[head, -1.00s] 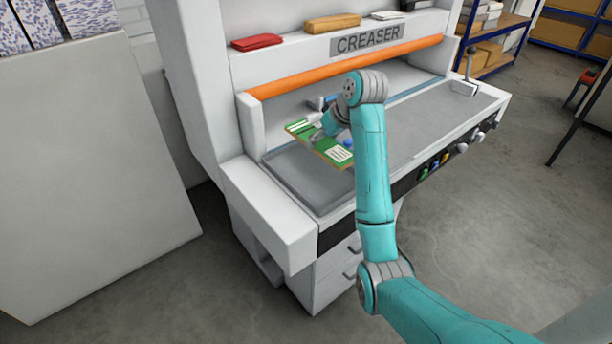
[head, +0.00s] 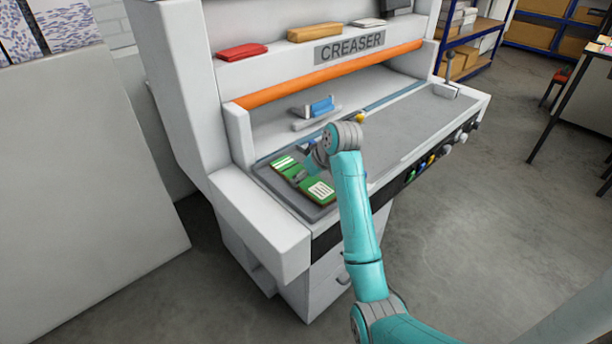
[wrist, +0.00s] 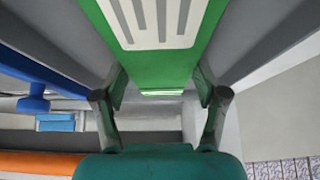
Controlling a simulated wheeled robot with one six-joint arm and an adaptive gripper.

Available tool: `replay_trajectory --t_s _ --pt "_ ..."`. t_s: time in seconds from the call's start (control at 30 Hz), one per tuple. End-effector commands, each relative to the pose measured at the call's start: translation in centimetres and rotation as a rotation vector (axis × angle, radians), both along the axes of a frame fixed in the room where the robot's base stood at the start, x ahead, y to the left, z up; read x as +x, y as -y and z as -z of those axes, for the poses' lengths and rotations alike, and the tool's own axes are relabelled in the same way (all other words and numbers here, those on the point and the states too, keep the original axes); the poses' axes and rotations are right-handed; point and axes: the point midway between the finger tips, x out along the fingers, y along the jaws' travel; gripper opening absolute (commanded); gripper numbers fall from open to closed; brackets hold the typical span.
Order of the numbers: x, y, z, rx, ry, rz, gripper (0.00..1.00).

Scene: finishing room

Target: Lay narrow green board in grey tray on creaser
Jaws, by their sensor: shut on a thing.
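The narrow green board (head: 319,190) with white stripe markings is in my gripper (head: 301,177), over the grey tray (head: 320,213) at the left end of the creaser bed. In the wrist view the two fingers (wrist: 160,88) stand on either side of the board (wrist: 198,62) and close on its edges. The board looks low and roughly level, within the tray's outline. I cannot tell whether it touches the tray floor. My wrist hides part of the board and the tray's back right.
The creaser (head: 352,48) has an orange bar (head: 330,75) above its bed. A blue-handled tool (head: 322,106) lies behind the tray. Red (head: 241,51) and tan (head: 314,32) items lie on the top ledge. The bed to the right (head: 420,118) is mostly clear.

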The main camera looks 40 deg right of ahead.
Motion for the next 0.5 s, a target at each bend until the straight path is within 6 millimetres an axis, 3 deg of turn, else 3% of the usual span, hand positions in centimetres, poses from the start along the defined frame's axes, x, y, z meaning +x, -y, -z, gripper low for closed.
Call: replay_trajectory --t_s 0.37,0.4,0.47,0.5 --pt "0.03 0.02 0.35 -0.001 0.002 0.001 0.31" --pt "0.04 0.02 0.32 -0.001 0.002 0.001 0.79" --pt "0.04 0.02 0.31 -0.001 0.002 0.001 0.94" --pt "0.04 0.02 0.31 -0.001 0.002 0.001 0.97"
